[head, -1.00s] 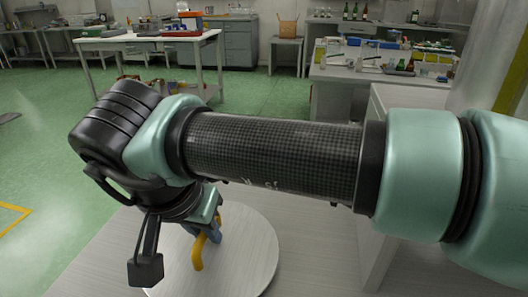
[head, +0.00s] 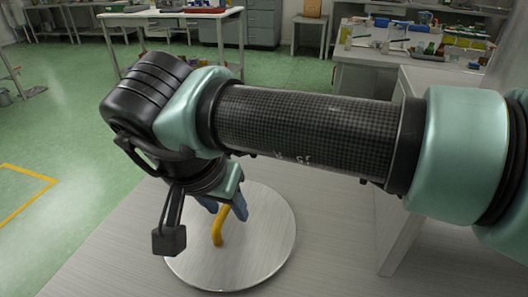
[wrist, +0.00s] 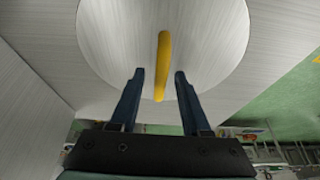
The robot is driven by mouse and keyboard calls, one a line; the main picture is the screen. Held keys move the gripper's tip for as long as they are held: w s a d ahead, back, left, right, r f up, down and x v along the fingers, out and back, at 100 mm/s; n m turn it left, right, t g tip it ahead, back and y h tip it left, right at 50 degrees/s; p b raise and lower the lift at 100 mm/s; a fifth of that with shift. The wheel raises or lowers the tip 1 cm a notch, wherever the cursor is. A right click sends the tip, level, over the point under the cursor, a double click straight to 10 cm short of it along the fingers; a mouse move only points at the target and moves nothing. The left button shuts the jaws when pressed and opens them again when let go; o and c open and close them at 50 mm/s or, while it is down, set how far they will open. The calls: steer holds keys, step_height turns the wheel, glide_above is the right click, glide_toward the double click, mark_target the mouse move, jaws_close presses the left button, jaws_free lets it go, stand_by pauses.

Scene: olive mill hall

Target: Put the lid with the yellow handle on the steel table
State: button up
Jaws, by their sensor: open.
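The lid (head: 262,262) is a round, pale metal disc lying flat on the brushed grey top of the steel table (head: 335,225). Its yellow handle (head: 217,232) stands up from the middle. My gripper (head: 226,212) is open above the lid, with its blue fingers close to the handle; my wrist hides part of the lid and handle. In the wrist view the lid (wrist: 110,35) fills the upper middle. The yellow handle (wrist: 163,60) shows between the two fingertips of my gripper (wrist: 157,73), with a gap on each side.
A white cabinet or table (head: 425,130) stands just right of the steel table. Workbenches with bottles and tools stand at the back, and a stool-like stand (head: 308,22) between them. Green floor with a yellow marking (head: 30,200) is free at the left.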

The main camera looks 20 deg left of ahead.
steer(key=p+v, duration=0.6)
steer(key=v, duration=0.4)
steer(key=shift+r, duration=0.15)
steer(key=shift+s+r+p, duration=0.4)
steer(key=shift+r, duration=0.2)
